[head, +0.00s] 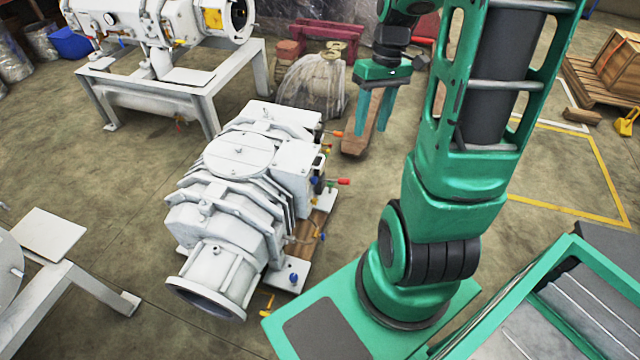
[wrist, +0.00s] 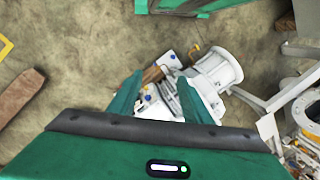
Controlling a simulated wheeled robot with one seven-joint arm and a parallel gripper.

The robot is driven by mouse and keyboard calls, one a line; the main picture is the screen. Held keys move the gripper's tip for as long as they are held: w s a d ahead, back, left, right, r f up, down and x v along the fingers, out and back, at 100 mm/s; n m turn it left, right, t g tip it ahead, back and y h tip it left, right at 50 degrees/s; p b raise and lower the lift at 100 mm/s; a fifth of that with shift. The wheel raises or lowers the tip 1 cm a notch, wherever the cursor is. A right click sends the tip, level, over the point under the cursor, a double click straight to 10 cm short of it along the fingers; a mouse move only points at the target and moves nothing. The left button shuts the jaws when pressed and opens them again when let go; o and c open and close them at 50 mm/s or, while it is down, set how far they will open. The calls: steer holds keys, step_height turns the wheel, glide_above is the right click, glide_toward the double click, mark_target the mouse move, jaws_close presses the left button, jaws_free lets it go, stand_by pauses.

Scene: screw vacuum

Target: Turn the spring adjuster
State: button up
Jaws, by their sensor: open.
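The white screw vacuum pump (head: 238,200) stands low on the floor in the middle of the head view. Several small coloured parts line its right side, among them a red one (head: 343,182), an orange one (head: 337,134) and a blue knob (head: 293,278). I cannot tell which one is the spring adjuster. My gripper (head: 373,132) hangs up and to the right of the pump, fingers pointing down, open and empty. In the wrist view, the pump (wrist: 152,108) shows below and between the spread fingers of my gripper (wrist: 157,82), apart from them.
A larger white machine on a frame (head: 200,80) stands at the back left. Another white frame (head: 90,290) is at the lower left. A wooden crate (head: 618,62) on a pallet is at the far right. Open floor lies inside the yellow line (head: 585,150).

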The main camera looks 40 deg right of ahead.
steer(key=w+d+f+n+y, duration=0.35)
steer(key=w+f, duration=0.35)
steer(key=f, duration=0.4)
steer(key=n+t+y, duration=0.3)
steer(key=t+y, duration=0.3)
glide_toward(315, 180)
steer(key=s+r, duration=0.4)
steer(key=s, duration=0.2)
step_height(315, 180, down, 10)
steer(key=t, duration=0.9)
steer(key=x, duration=1)
steer(key=shift+w+d, duration=0.2)
steer(key=shift+w, duration=0.1)
steer(key=shift+f+m, duration=0.1)
steer(key=shift+m, duration=0.15)
steer(key=shift+c, duration=0.5)
steer(key=c, duration=0.9)
steer(key=shift+a, duration=0.1)
steer(key=shift+c, duration=0.2)
